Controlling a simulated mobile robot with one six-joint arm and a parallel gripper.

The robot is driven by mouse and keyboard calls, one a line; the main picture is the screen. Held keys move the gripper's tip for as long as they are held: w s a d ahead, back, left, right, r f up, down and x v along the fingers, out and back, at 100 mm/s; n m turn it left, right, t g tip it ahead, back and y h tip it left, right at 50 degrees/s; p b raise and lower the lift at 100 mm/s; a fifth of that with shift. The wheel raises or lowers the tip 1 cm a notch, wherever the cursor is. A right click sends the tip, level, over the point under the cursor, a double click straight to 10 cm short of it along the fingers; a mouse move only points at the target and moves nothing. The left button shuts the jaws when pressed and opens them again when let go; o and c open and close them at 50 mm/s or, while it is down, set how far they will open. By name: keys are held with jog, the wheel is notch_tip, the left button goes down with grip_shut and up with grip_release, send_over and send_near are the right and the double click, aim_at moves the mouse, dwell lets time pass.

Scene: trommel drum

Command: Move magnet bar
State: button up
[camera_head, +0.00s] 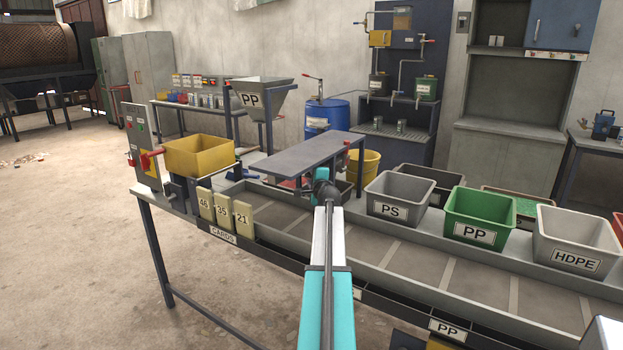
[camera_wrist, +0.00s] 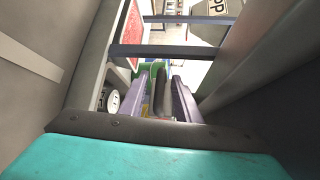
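A long flat grey plate (camera_head: 303,153) stands on a frame above the conveyor in the head view. I cannot tell for sure whether it is the magnet bar. My arm reaches forward to the near side of this plate, and its wrist hides the gripper in the head view. In the wrist view my gripper (camera_wrist: 160,103) has its two purple-grey fingers apart. A dark bar-like shape (camera_wrist: 165,75) shows between or beyond them, with a gap beside it. I see no clear contact with it. Grey walls stand close on both sides of the gripper.
The conveyor (camera_head: 372,242) runs towards the lower right. Bins marked PS (camera_head: 392,211), PP (camera_head: 473,235) and HDPE (camera_head: 575,260) stand along its far side. A yellow hopper (camera_head: 199,157) and numbered cards (camera_head: 222,212) are at the left. Open floor lies left of the bench.

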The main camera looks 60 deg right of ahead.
grip_shut()
jog(key=shift+a, duration=0.1)
jog(key=shift+a, duration=0.1)
